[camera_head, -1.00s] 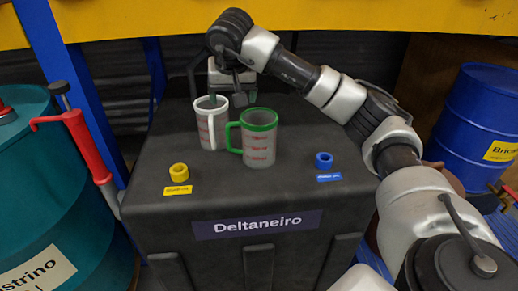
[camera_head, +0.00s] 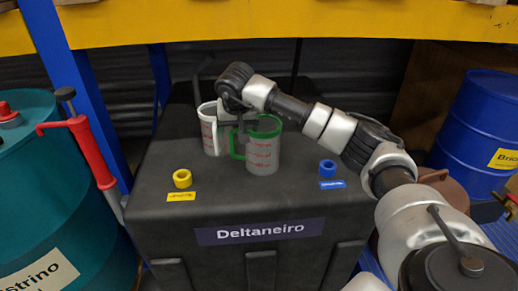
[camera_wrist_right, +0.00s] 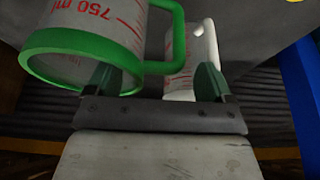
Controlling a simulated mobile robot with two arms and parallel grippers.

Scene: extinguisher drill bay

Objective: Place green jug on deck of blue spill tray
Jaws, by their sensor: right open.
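The green jug (camera_head: 262,157), a clear measuring jug with green rim and handle and red marks, stands on the black chest. My right gripper (camera_head: 238,127) is open at its handle side. In the right wrist view the green jug (camera_wrist_right: 92,32) is close to the open fingers (camera_wrist_right: 154,80), and its handle lies across the gap between them; contact cannot be told. A white-handled jug (camera_head: 208,133) stands just left and behind; it also shows in the wrist view (camera_wrist_right: 203,42). I cannot identify the blue spill tray; a blue surface (camera_head: 497,234) shows partly at right. My left gripper is not in view.
A teal drum (camera_head: 50,200) with a red-handled pump (camera_head: 85,145) stands left. A blue drum (camera_head: 475,130) stands right. A yellow beam (camera_head: 300,22) crosses behind.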

